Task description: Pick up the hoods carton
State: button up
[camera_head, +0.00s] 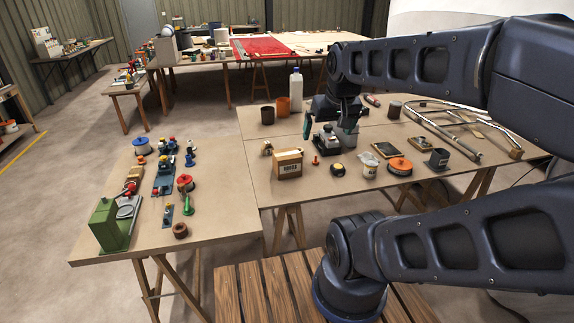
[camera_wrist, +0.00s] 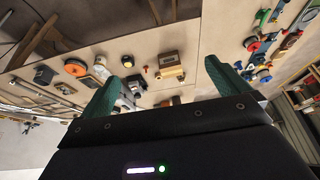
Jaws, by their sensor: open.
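The hoods carton (camera_head: 288,165) is a small brown box with a dark printed label on its front. It stands upright near the left front of the middle table in the head view. In the wrist view the carton (camera_wrist: 170,60) shows small, between and beyond the fingers. My gripper (camera_wrist: 161,70) is open and empty, its two green fingers spread wide. In the head view my gripper (camera_head: 308,122) hangs above the table, behind and to the right of the carton, apart from it. Part of it is hidden behind my arm.
Close by are a small brass-coloured piece (camera_head: 267,148), a red piece (camera_head: 315,161), a black round item (camera_head: 337,169) and a dark machine (camera_head: 326,139). Bare tabletop (camera_head: 262,190) lies left of the carton's front.

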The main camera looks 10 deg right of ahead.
jog(key=w+n+g+h, duration=0.15)
jog(key=w+n, duration=0.35)
jog(key=w, duration=0.7)
jog(key=n+g+h, duration=0.3)
jog(key=n, duration=1)
send_over(286, 153)
jog(key=a, duration=0.4)
jog(key=f, duration=2.5)
jog(key=shift+s+d+f, duration=0.15)
jog(key=shift+s+d, duration=0.05)
jog(key=shift+s, duration=0.15)
jog(key=shift+w+f+n, duration=0.2)
jog(key=shift+f+n, duration=0.2)
jog(key=shift+f, duration=0.15)
jog(key=x, duration=0.5)
jog(key=shift+d+f, duration=0.15)
jog(key=x, duration=0.4)
jog(key=shift+s+d, duration=0.1)
jog(key=shift+d, duration=0.3)
jog(key=shift+d+f, duration=0.1)
jog(key=shift+f, duration=0.3)
jog(key=shift+f, duration=0.25)
